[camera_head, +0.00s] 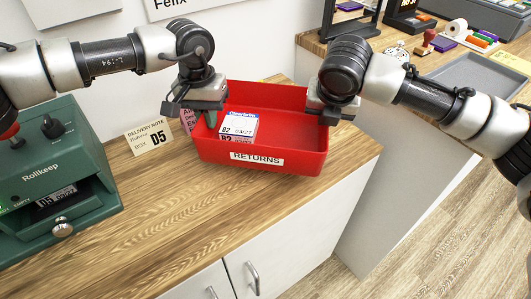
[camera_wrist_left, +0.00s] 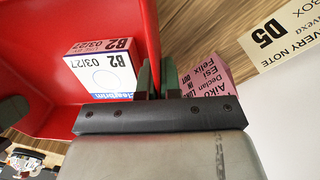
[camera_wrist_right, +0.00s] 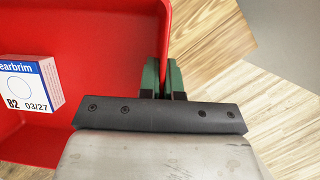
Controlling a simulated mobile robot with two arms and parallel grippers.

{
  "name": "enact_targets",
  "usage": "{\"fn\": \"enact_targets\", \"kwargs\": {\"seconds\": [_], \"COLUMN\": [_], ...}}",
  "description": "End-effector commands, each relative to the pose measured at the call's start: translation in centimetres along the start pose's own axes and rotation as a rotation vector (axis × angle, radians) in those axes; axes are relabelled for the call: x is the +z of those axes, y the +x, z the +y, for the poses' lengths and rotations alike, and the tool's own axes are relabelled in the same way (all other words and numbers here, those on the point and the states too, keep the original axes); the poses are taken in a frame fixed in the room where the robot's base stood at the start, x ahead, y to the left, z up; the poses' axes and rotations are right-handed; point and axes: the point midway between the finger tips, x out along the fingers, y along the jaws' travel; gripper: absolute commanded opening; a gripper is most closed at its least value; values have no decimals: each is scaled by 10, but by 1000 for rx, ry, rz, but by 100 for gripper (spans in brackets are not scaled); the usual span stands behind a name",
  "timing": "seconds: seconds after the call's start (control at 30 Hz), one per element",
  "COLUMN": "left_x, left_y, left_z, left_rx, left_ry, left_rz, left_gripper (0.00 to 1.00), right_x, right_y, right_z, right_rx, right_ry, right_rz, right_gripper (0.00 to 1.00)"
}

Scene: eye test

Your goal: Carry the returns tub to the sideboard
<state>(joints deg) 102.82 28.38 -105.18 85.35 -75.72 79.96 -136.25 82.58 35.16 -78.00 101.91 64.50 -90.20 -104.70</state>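The returns tub (camera_head: 305,162) is a red open tub with a white RETURNS label on its front. It appears level over a wooden top (camera_head: 160,210); I cannot tell whether it touches the wood. A small white and blue carton (camera_head: 240,127) marked B2 03/27 lies inside; it also shows in the left wrist view (camera_wrist_left: 100,68). My left gripper (camera_head: 198,118) is shut on the tub's left end wall, one finger on each side. My right gripper (camera_head: 322,115) is shut on the right end wall, as the right wrist view shows (camera_wrist_right: 163,78).
A green Rollkeep machine (camera_head: 45,180) stands at the left. A delivery note marked D5 (camera_head: 148,137) and a pink card (camera_head: 189,120) are by the wall. At right, beyond a floor gap, another wooden-topped unit bears a grey tray (camera_head: 470,80), stamps and markers. Wood in front of the tub is clear.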

Motion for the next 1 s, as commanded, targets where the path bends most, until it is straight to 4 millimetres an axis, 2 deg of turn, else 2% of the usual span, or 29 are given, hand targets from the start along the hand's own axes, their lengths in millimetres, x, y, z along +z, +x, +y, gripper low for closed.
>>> {"fn": "enact_targets", "kwargs": {"seconds": [0.03, 0.27, 0.87, 0.9, 1.0], "left_x": [-1, -1, -1, -1, 0], "left_y": [1, 10, 53, 49, 48], "left_z": [-5, -5, -8, -7, -6], "left_rx": [-7, -7, -7, -7, -5], "left_ry": [-9, -9, -9, -9, -8], "left_rz": [-1, -1, -1, -1, -1], "left_gripper": [0, 0, 0, 9, 24], "right_x": [1, -2, -18, -17, -17], "right_y": [2, 10, 49, 46, 45], "right_z": [-4, -5, -7, -7, -6], "right_rx": [-11, -11, -11, -11, -9], "right_ry": [7, 7, 7, 7, 6], "right_rz": [-1, -1, -1, -1, 0], "right_gripper": [0, 0, 0, 9, 24]}}
